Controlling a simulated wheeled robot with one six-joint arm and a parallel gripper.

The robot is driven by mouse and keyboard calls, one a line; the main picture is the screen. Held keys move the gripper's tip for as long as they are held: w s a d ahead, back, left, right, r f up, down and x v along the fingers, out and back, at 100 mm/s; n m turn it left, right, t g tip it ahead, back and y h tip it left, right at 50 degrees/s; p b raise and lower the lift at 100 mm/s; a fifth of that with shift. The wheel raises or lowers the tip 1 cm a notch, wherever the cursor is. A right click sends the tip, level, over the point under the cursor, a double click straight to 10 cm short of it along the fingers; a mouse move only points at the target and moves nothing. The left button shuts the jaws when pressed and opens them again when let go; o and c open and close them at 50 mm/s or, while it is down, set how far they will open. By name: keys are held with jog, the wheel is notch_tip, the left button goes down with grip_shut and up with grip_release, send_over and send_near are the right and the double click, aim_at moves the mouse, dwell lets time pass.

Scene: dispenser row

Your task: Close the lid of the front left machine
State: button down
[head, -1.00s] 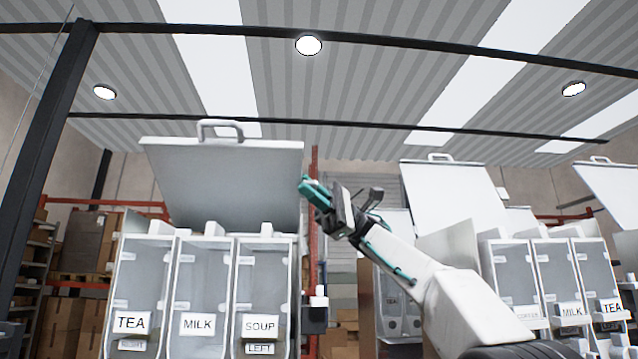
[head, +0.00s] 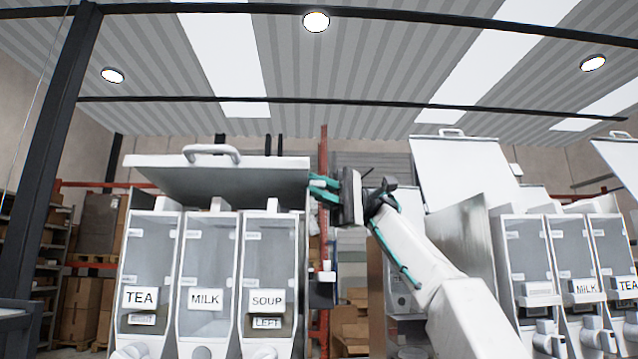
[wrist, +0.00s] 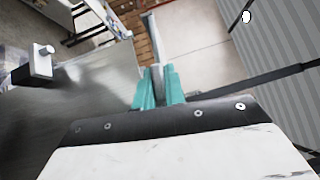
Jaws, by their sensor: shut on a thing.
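The front left machine (head: 182,280) has three clear bins labelled TEA, MILK and SOUP, with a LEFT tag under SOUP. Its grey lid (head: 240,178) is partly open, tilted at a shallow angle above the bins, with its underside showing. A handle (head: 211,153) stands on the lid's front edge. My gripper (head: 318,189) is at the lid's right edge, with its teal fingers shut on it. In the wrist view the teal fingers (wrist: 158,92) are close together around a thin grey edge; the exact contact is hard to make out.
Another machine (head: 560,265) stands to the right with its lid (head: 467,172) raised. My arm reaches across the gap between the machines. Shelves with boxes (head: 82,305) stand behind on the left. A dark steel post (head: 55,150) rises at the left.

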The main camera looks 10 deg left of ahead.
jog(key=shift+f, duration=0.1)
jog(key=c, duration=1.5)
grip_release()
jog(key=shift+o, duration=0.2)
